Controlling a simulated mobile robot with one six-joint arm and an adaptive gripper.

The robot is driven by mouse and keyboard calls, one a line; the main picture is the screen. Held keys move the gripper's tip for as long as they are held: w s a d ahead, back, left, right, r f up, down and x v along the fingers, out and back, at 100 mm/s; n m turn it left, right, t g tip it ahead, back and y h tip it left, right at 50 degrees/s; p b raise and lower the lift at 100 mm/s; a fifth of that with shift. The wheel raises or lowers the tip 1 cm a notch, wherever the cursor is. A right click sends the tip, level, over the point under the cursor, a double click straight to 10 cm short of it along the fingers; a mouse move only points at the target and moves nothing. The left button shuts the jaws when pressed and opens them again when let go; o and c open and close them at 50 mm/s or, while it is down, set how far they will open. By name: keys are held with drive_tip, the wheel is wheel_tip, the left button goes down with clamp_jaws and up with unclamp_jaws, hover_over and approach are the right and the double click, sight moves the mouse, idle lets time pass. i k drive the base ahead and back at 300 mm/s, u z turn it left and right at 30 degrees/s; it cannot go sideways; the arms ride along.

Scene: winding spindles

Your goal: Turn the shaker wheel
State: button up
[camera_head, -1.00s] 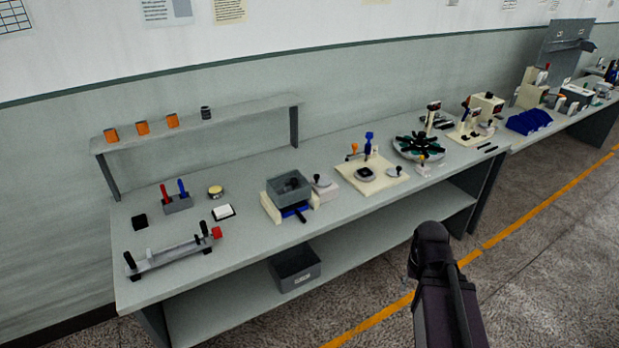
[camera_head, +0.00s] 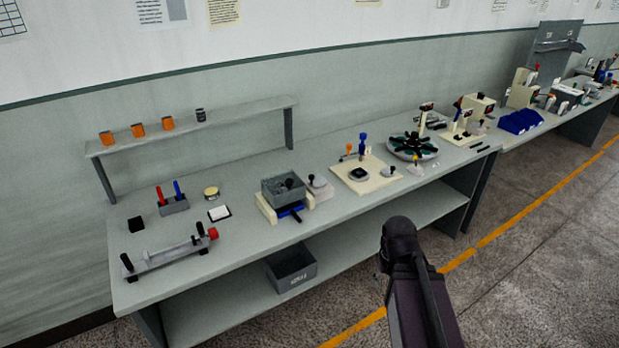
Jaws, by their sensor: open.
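The shaker appears to be the unit with a grey open box (camera_head: 284,190) on a cream base with blue parts, near the middle of the long bench. A round grey wheel (camera_head: 319,187) with a dark knob stands just right of the box; it looks like the shaker wheel, and the box hides part of its mount. My dark arm (camera_head: 418,290) rises from the bottom of the view in front of the bench, well apart from the wheel. No gripper fingers can be made out.
The grey bench (camera_head: 240,237) carries a clamp rail (camera_head: 165,256) at left, a cream plate with knobs (camera_head: 385,180) and a round carousel (camera_head: 412,147) to the right. A raised shelf (camera_head: 230,122) stands behind. A grey bin (camera_head: 291,270) sits below. The floor in front is clear.

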sight(316, 182)
drive_tip(key=z, duration=0.05)
drive_tip(key=i, duration=1)
drive_tip(key=u, duration=0.05)
